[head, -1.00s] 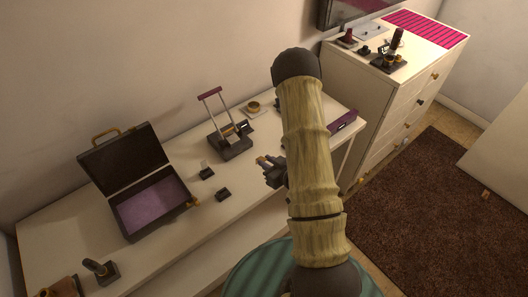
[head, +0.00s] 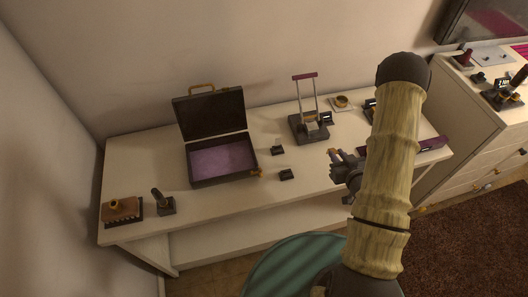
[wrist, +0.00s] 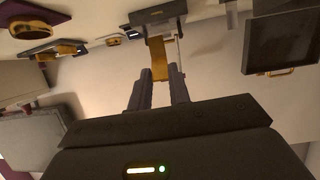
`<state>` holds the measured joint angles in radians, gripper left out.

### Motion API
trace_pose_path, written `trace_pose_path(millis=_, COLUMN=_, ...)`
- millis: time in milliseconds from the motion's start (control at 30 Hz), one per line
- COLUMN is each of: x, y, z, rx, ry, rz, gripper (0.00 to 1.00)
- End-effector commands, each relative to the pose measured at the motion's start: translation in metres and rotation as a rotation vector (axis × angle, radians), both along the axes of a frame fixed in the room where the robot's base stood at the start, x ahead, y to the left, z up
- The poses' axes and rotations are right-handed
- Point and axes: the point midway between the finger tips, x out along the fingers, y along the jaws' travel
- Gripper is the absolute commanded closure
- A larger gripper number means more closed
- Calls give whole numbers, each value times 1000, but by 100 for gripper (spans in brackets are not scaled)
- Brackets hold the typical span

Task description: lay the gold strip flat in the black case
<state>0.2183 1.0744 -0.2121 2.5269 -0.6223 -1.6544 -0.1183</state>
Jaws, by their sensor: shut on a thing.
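The black case (head: 191,171) stands open on the white table in the head view, its lid tilted back and its purple lining showing. My gripper (head: 338,157) is right of the case, apart from it, at the table's front side. It is shut on the gold strip (wrist: 160,62), which sticks out between the two fingers in the wrist view (wrist: 158,92). In the head view only a small gold tip of the strip shows at the gripper. The open case also shows at the right of the wrist view (wrist: 252,60).
A stand with two upright posts (head: 308,128) is behind my gripper. Two small black blocks (head: 287,174) lie between case and gripper. A dark upright holder (head: 163,203) and a brown brush-like block (head: 122,210) are at the left end. The table front (head: 235,196) is clear.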

Motion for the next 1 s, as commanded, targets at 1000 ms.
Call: trace_pose_path(millis=1000, x=58, y=54, z=89, rx=10, ry=5, rz=-281, gripper=100)
